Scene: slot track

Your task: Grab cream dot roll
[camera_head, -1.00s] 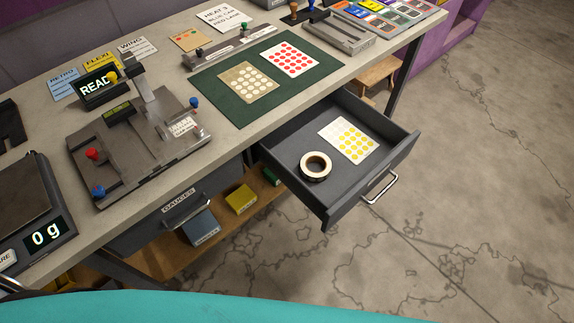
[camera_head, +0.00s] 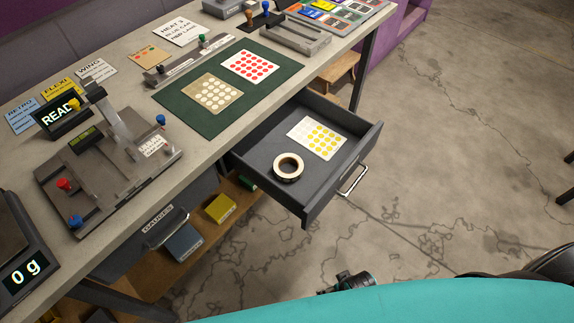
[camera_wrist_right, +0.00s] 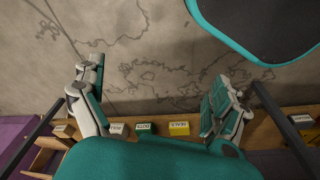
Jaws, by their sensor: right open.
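In the head view only a small dark and teal piece (camera_head: 350,283), apparently of my right gripper, shows below the drawer, well apart from the roll. My left gripper is not in view.
The drawer handle (camera_head: 352,180) sticks out over the floor. A green mat (camera_head: 182,112) on the bench bears cream-dot and red-dot sheets. A lower shelf (camera_head: 165,262) holds several small boxes. The floor right of the drawer is clear.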

